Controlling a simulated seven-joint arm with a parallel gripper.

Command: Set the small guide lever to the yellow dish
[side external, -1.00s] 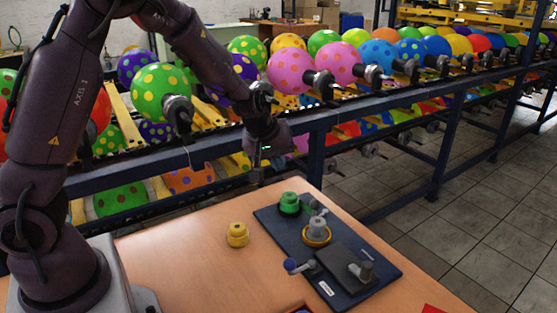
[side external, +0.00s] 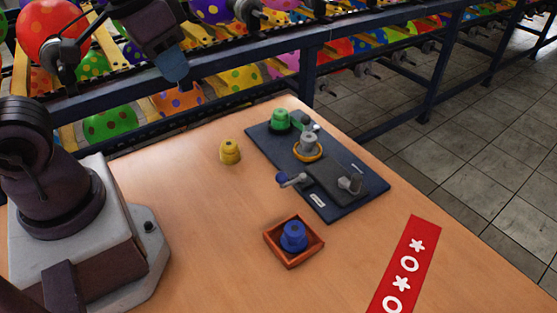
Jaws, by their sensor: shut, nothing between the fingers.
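A dark blue board (side external: 372,197) lies on the table. On it, a grey knobbed piece (side external: 308,141) stands in a yellow ring-shaped dish (side external: 309,155), with a green piece (side external: 280,119) behind it. A lever with a blue knob (side external: 282,178) sticks out at the board's left edge. A grey lever (side external: 352,183) sits on a dark block (side external: 330,177) at the front right. I cannot tell which is the small guide lever. My gripper (side external: 175,72) is shut and empty, up and left of the board, in front of the rack.
A loose yellow piece (side external: 230,153) stands left of the board. A wooden tray (side external: 275,255) holding a blue piece (side external: 294,237) is nearer. A red printed strip (side external: 405,265) lies at right. A blue rack (side external: 240,87) with balloons runs behind the table.

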